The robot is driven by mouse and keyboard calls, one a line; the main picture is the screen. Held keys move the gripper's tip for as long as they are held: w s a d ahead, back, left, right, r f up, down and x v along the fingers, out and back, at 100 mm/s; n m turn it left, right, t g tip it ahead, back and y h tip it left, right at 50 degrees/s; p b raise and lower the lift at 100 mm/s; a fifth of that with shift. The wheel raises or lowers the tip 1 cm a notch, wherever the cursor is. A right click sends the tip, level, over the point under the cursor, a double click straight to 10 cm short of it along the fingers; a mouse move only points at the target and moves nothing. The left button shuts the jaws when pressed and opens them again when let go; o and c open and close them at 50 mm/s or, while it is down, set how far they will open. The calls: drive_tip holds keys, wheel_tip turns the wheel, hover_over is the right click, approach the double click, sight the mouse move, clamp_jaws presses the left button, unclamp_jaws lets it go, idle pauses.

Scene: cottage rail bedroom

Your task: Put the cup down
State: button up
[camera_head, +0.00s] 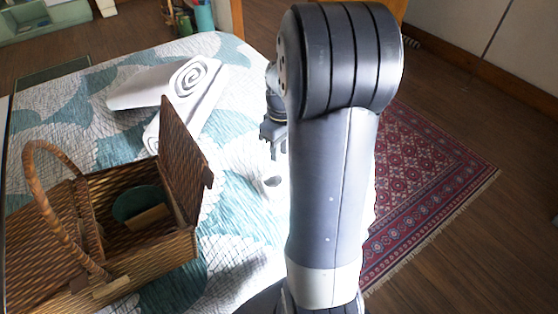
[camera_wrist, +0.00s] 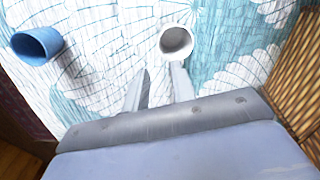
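A white cup (camera_wrist: 176,42) stands on the quilt in the wrist view, its open mouth facing the camera. In the head view, a small pale round shape with a dark spot (camera_head: 272,182) below my gripper appears to be this cup, though glare blurs it. My gripper (camera_head: 274,150) has its two fingers apart with nothing between them. In the wrist view its right fingertip (camera_wrist: 160,72) is close to the cup's near rim; I cannot tell whether they touch.
The bed's quilt (camera_head: 237,205) is patterned white and teal. A wicker basket (camera_head: 185,249) with its lid raised stands on it at left, holding a teal bowl (camera_head: 125,203). A rolled white towel (camera_head: 180,85) lies behind. A red rug (camera_head: 440,165) covers the floor at right.

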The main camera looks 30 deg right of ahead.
drive_tip(key=shift+d+r, duration=0.15)
drive_tip(key=shift+r, duration=1.8)
